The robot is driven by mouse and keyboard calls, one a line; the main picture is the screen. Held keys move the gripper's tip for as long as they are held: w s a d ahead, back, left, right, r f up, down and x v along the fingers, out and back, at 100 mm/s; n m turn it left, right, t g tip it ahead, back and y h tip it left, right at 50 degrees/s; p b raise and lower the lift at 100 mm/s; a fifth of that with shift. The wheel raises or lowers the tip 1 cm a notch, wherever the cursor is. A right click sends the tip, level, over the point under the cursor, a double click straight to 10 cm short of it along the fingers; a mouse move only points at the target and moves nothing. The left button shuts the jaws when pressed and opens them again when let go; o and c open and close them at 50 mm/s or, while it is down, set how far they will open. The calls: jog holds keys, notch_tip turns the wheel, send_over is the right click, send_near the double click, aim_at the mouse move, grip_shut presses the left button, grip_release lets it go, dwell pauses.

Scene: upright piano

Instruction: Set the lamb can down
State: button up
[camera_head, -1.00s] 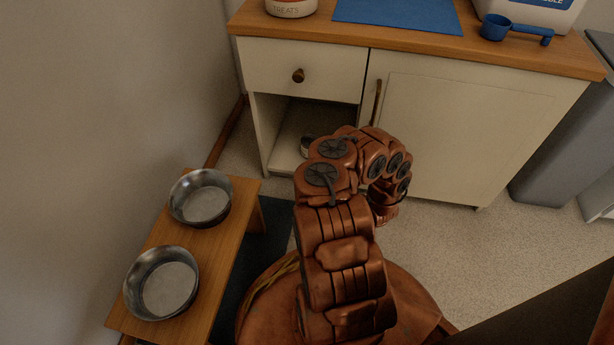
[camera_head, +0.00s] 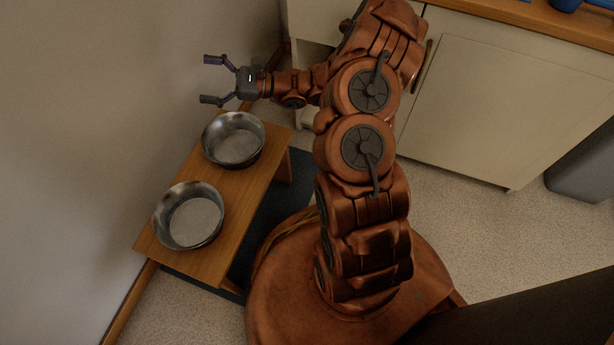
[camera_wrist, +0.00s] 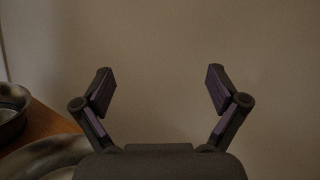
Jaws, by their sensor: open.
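My gripper (camera_head: 208,79) is wide open and empty. It is above the far end of the wooden bench, pointing left toward the wall. In the wrist view its two fingers (camera_wrist: 160,88) stand apart with only bare wall between them. The lamb can is not visible in either current view. Two metal bowls stand on the bench (camera_head: 228,183). The far bowl (camera_head: 233,142) is just below and in front of my gripper, and the near bowl (camera_head: 188,217) is farther from it. Both look empty. Part of the bowls also shows at the left of the wrist view (camera_wrist: 12,108).
A cream cabinet (camera_head: 490,100) with a wooden top (camera_head: 540,18) stands at the back right. My arm hides much of its open shelf. A grey bin (camera_head: 590,165) is at the far right. The wall (camera_head: 90,120) is close to the left of my gripper. A dark mat (camera_head: 285,200) lies beside the bench.

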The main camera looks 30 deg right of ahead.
jog(key=s+a+r+n+g+h, duration=0.1)
jog(key=s+a+r+n+g, duration=0.2)
jog(key=s+a+n+g, duration=0.4)
jog(key=s+a+r+n+g+h, duration=0.1)
jog(key=s+a+r+n+g, duration=0.25)
jog(key=s+a+g, duration=0.45)
jog(key=s+d+f+n+g+h, duration=0.15)
jog(key=s+n+h, duration=0.45)
jog(key=s, duration=0.7)
jog(key=s+d+f+n+t+h, duration=0.1)
jog(key=s+d+h, duration=0.3)
jog(key=d, duration=0.4)
jog(key=s+d+f+n+t+h, duration=0.1)
jog(key=s+d+n+t+h, duration=0.1)
jog(key=s+d+h, duration=0.3)
jog(key=d+n+h, duration=0.1)
jog(key=d, duration=0.2)
jog(key=shift+s+h, duration=0.15)
jog(key=shift+h, duration=0.15)
jog(key=shift+t, duration=0.25)
